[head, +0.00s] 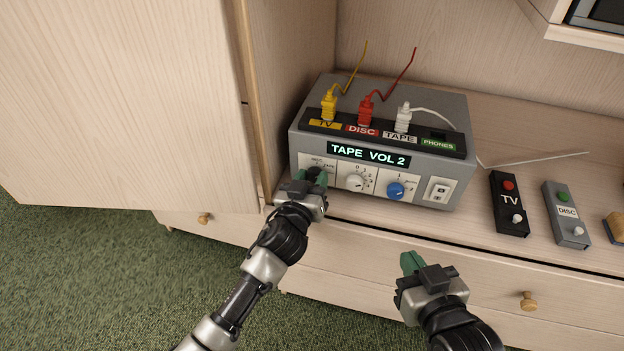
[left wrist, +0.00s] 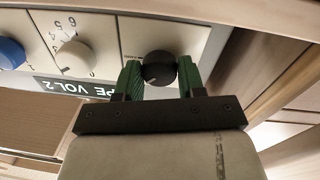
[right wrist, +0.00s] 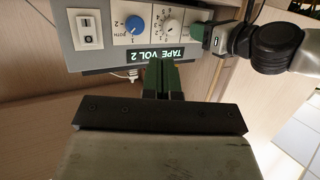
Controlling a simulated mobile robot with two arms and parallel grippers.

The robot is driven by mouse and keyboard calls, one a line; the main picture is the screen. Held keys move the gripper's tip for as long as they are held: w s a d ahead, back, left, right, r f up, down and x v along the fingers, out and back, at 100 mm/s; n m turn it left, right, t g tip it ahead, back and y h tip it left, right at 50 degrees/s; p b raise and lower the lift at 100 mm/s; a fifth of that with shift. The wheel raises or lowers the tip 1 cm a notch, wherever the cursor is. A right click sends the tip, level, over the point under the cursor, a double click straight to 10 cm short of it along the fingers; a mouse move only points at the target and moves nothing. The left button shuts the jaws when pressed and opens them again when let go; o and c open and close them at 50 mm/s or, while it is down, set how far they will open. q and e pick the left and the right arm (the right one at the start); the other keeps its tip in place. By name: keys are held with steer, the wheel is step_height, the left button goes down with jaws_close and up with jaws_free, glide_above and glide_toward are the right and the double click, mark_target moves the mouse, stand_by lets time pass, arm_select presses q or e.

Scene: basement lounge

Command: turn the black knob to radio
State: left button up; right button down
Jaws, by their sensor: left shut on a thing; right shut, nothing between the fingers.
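The grey switch box (head: 290,143) stands in the cabinet, its display reading "TAPE VOL 2". The black knob (left wrist: 159,68) is on the panel's left end in the head view, mostly hidden there by my left gripper (head: 314,178). In the left wrist view my left gripper (left wrist: 163,80) has its green fingers on either side of the black knob, shut on it. The labels around that knob are mostly covered. My right gripper (head: 410,262) is shut and empty, in front of the cabinet and below the box; its closed fingers (right wrist: 163,75) show in the right wrist view.
A white knob (head: 355,182), a blue knob (head: 396,190) and a white rocker switch (head: 438,191) share the panel. Yellow, red and white plugs sit on top. A black TV remote (head: 509,203) and grey DISC remote (head: 567,214) lie at right. An open door (head: 125,105) stands left.

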arm_select(q)
steer(key=shift+m+p, duration=0.4)
steer(key=shift+m, duration=0.2)
steer(key=m+p, duration=0.2)
steer(key=m, duration=0.4)
steer(key=shift+m+p, duration=0.45)
steer(key=shift+m, duration=0.45)
arm_select(e)
steer(key=s+d+f+g+h, duration=0.2)
steer(key=s+d+f+g, duration=0.2)
steer(key=s+f+g, duration=0.3)
steer(key=shift+s+m+g+h, duration=0.3)
steer(key=shift+s+g, duration=1.1)
steer(key=shift+s, duration=0.35)
steer(key=shift+d, duration=0.1)
arm_select(q)
steer(key=o, duration=0.9)
steer(key=shift+y, duration=0.4)
steer(key=shift+s, duration=0.1)
